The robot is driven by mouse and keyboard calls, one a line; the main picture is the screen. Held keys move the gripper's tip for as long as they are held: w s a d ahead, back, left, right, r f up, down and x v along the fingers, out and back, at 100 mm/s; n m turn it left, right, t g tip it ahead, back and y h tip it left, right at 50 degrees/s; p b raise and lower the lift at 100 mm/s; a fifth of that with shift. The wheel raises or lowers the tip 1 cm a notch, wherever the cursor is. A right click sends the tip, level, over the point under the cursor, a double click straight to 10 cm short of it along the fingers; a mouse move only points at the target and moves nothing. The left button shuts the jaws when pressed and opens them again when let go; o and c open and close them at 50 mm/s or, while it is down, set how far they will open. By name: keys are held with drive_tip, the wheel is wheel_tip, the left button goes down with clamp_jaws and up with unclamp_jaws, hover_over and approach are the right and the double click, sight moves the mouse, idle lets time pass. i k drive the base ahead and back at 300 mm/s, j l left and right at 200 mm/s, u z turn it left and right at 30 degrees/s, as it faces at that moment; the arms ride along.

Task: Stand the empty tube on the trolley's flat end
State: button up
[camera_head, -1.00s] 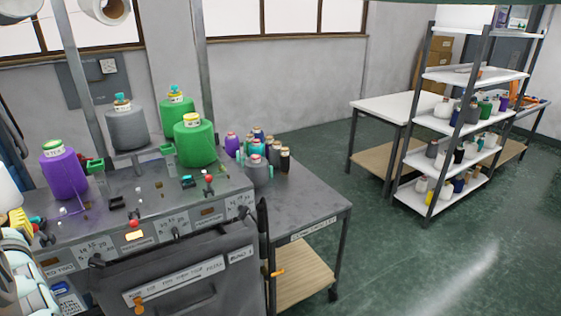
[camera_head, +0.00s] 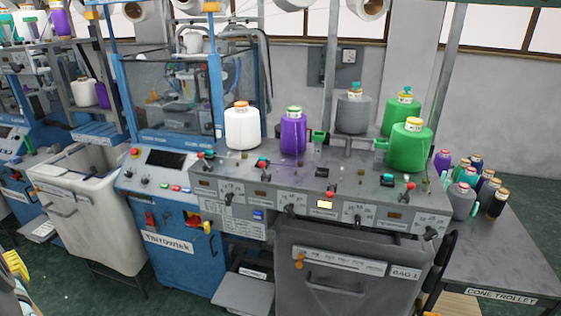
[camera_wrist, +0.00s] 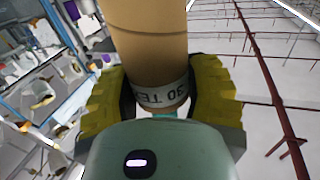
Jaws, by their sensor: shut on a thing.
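The empty tube (camera_wrist: 148,45) is bare tan card with a pale band marked with lettering near its lower end in the wrist view. My gripper (camera_wrist: 160,100) is shut on it, one yellow-padded finger on each side. In the head view only a bit of yellow finger (camera_head: 14,266) shows at the lower left edge; the tube cannot be made out there. The grey cone trolley (camera_head: 495,262) is at the right. Its near part is flat and bare; several small cones (camera_head: 460,203) stand at its far left. My gripper is well away from it.
The knitting machine's panel (camera_head: 320,185) carries white, purple, grey and green cones. A grey bin (camera_head: 345,275) hangs below it, left of the trolley. A pale bin (camera_head: 85,215) and a blue machine (camera_head: 175,240) stand at left. Dark floor shows at the lower left.

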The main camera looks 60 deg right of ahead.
sight(508, 261)
drive_tip(key=k+l+u, duration=0.45)
drive_tip(key=u, duration=0.25)
drive_tip(key=k+l+u, duration=0.1)
drive_tip(key=k+u, duration=0.25)
drive_tip(key=k+z, duration=0.25)
drive_tip(key=k, duration=0.4)
drive_tip(key=k+l+z, duration=0.25)
drive_tip(key=k, duration=0.4)
drive_tip(key=k+z, duration=0.1)
drive_tip(key=z, duration=0.25)
drive_tip(key=k+l+z, duration=0.1)
drive_tip(key=z, duration=0.25)
drive_tip(key=k+l+z, duration=0.1)
drive_tip(key=z, duration=0.25)
drive_tip(key=i+l+z, duration=0.1)
drive_tip(key=l, duration=0.25)
drive_tip(key=i+l+z, duration=0.15)
drive_tip(key=l, duration=0.2)
